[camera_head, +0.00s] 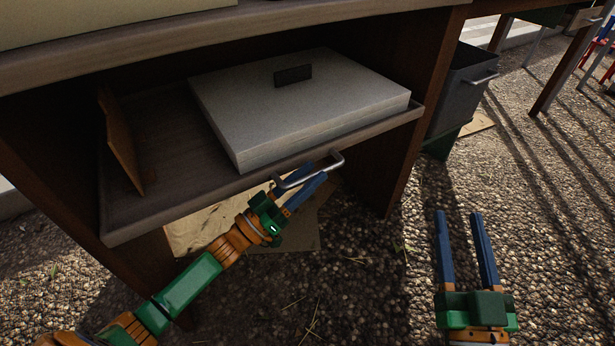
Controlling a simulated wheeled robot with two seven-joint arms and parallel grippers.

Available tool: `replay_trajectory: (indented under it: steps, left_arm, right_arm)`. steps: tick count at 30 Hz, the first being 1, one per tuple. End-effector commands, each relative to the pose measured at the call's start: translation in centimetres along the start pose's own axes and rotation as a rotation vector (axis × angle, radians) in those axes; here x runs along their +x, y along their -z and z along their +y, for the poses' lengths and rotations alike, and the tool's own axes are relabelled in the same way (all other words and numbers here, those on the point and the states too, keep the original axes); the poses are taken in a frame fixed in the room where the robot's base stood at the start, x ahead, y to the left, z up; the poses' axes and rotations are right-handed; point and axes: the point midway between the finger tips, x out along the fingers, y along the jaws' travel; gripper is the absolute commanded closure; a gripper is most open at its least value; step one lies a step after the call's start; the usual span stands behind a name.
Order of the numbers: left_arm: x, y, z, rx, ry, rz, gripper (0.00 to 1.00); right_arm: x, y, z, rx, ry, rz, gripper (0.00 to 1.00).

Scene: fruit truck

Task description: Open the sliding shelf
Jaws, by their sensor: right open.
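The sliding shelf (160,208) is a dark wooden tray under a wooden table top. Its front edge stands at the opening, slightly tilted in the picture. A curved metal handle (337,161) is fixed on its front edge, right of the middle. My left gripper (317,171) is at this handle, its blue fingers on either side of the bar. Whether they press on it cannot be told. My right gripper (460,213) is open and empty above the gravel at the lower right, apart from the shelf.
A light grey box (290,112) with a dark grip lies on the shelf, beside an upright brown board (122,145). A wooden table leg (405,130) stands right of the shelf, and a grey bin (459,90) beyond it. Cardboard (200,229) lies below. Gravel in front is clear.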

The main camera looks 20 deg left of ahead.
Motion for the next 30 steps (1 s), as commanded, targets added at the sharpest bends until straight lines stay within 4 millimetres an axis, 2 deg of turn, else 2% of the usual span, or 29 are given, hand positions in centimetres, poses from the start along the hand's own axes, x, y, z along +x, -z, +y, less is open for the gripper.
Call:
replay_trajectory:
  steps: [1,4,5,30]
  left_arm:
    - [-0.01,0.0,-0.01,0.0,0.0,0.0,0.72]
    - [-0.02,-0.01,-0.01,0.0,0.0,0.0,0.99]
    - [-0.03,-0.01,-0.01,0.0,0.0,0.0,1.0]
    - [-0.04,-0.01,-0.03,0.001,0.001,0.0,1.0]
  right_arm:
    - [0.0,-0.01,0.0,0.0,0.0,-0.001,0.5]
    - [0.0,-0.03,0.01,0.0,0.0,-0.001,0.5]
    - [0.0,-0.03,0.01,0.0,0.0,-0.001,0.5]
    - [0.0,-0.1,0.02,0.0,-0.001,-0.003,0.5]
